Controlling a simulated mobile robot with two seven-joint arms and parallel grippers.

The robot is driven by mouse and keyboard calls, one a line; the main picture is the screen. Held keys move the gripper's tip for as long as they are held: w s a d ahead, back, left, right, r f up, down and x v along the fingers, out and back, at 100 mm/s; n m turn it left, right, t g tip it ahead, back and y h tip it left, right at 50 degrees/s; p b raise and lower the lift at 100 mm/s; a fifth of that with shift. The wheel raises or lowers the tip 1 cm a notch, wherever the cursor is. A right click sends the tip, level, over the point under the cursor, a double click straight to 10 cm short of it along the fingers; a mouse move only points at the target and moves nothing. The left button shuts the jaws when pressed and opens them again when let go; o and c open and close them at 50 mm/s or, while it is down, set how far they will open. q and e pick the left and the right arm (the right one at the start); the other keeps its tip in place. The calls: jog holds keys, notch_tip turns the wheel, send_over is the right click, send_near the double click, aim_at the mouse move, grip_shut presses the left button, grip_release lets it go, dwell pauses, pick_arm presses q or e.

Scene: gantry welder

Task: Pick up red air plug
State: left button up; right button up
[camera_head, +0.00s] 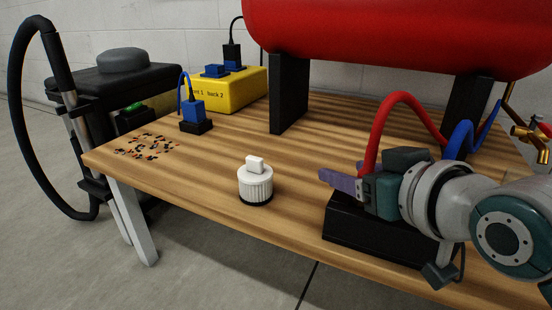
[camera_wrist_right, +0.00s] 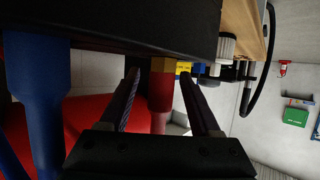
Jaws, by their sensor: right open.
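The red air plug (camera_wrist_right: 160,92) shows in the right wrist view, with a brass collar where it meets a black box (camera_wrist_right: 150,25). My right gripper (camera_wrist_right: 158,73) is open, one finger on each side of the plug in that view. I cannot tell whether either finger touches it. In the head view, my right gripper (camera_head: 340,183) is above the black box (camera_head: 350,240) at the table's front right. The red hose (camera_head: 402,97) arches down behind the gripper, which hides the plug there. My left gripper is not in view.
A blue plug (camera_wrist_right: 38,75) stands beside the red one. A white knob (camera_head: 256,185) stands mid-table (camera_head: 215,190). A red tank (camera_head: 400,30) on black legs stands behind. A yellow box (camera_head: 235,92) and blue connector (camera_head: 193,112) are at back left, near scattered small parts (camera_head: 147,145).

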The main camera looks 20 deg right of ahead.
jog(key=shift+s, duration=0.1)
grip_shut()
dwell(0.3)
jog(key=shift+r, duration=0.1)
